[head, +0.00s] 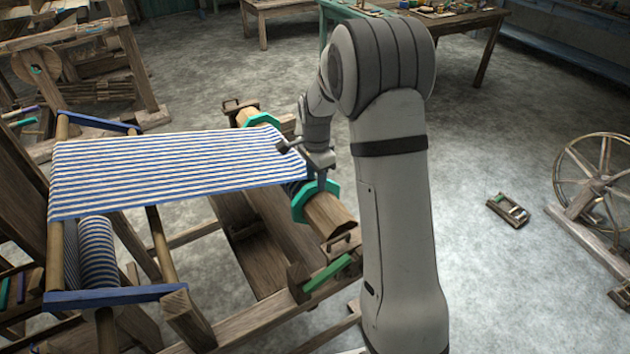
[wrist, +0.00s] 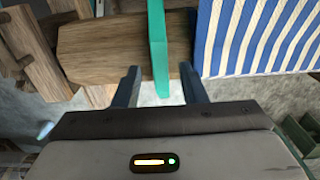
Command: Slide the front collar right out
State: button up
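Two teal octagonal collars sit on the wooden beam at the right end of the striped cloth. The nearer collar (head: 301,203) stands at the cloth's near edge; the farther collar (head: 262,120) is at the far edge. My gripper (head: 321,183) is above the nearer collar. In the wrist view my gripper (wrist: 160,78) is open, and the collar's edge (wrist: 157,45) shows between the two fingers, with a gap on each side. The bare wooden beam (wrist: 108,50) is left of the collar and the striped cloth (wrist: 262,38) is right of it.
Bare beam (head: 328,215) extends from the nearer collar to a bracket on the loom frame. A green bar (head: 327,274) lies on the frame below. A spinning wheel (head: 598,180) and a small wooden item (head: 508,210) stand on the open floor to the right.

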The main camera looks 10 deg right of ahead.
jog(key=shift+f, duration=1.05)
grip_shut()
